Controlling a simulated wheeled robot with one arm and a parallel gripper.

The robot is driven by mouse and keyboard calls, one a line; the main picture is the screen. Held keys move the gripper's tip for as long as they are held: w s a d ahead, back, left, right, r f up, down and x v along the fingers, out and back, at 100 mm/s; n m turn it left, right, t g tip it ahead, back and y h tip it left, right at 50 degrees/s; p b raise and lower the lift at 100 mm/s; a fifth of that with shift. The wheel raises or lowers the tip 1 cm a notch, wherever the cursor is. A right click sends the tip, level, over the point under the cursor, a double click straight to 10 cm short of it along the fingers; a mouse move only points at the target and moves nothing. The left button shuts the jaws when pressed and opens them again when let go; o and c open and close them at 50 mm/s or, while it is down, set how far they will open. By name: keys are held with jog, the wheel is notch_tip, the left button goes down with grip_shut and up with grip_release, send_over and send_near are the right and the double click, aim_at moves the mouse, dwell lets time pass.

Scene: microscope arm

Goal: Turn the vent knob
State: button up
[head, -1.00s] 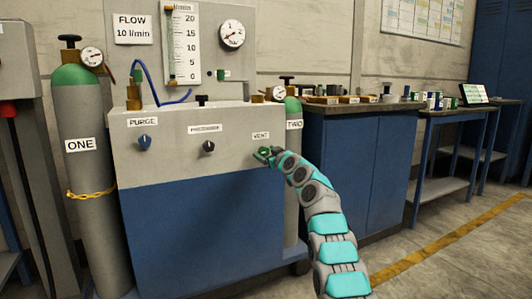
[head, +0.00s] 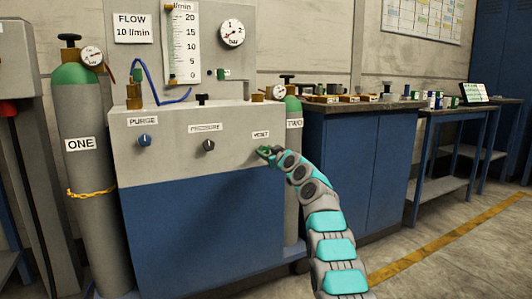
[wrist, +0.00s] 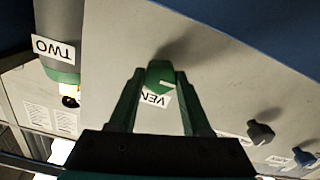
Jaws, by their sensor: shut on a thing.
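The vent knob is green with a white pointer line and shows in the wrist view (wrist: 160,75), on the grey front panel (wrist: 212,75). My gripper (wrist: 157,76) has its two green fingers on either side of the knob and is shut on it. In the head view my gripper (head: 267,153) is at the right end of the panel, just below the VENT label (head: 261,134), and mostly covers the knob. The wrist picture is upside down, and the VENT label (wrist: 154,99) is partly hidden by the knob.
The blue purge knob (head: 145,140) and black pressure knob (head: 208,145) are left on the same panel. Cylinder ONE (head: 88,185) stands at the left, and cylinder TWO (head: 293,170) is close behind my gripper. A blue cabinet (head: 365,165) stands to the right.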

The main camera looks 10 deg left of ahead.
grip_shut()
jog(key=shift+m, duration=0.3)
jog(key=m, duration=0.6)
jog(key=shift+d+m, duration=0.1)
jog(key=shift+m, duration=0.2)
jog(key=m, duration=0.5)
jog(key=m+p, duration=0.1)
jog(key=m, duration=0.4)
jog(key=shift+w+f+m, duration=0.1)
jog(key=shift+m, duration=0.2)
